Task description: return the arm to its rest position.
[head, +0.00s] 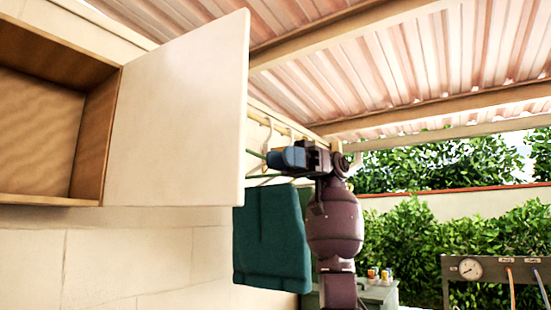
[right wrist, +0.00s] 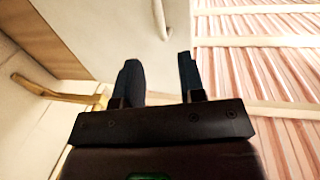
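My right gripper (head: 285,157) is raised in the middle of the head view, just right of the open cabinet door's edge, with its fingers pointing left. In the right wrist view its two dark fingers (right wrist: 159,78) stand apart with nothing between them. A pale panel, which looks like the cabinet door, is beyond the fingertips there, and I see no contact. My right arm rises from below at the centre of the head view. My left gripper is not in view.
A wooden wall cabinet (head: 40,125) stands open and empty at upper left, its pale door (head: 175,110) swung out. A green towel (head: 270,240) hangs below and behind the gripper. A gauge panel (head: 490,270) stands at lower right. Open space lies right of my arm.

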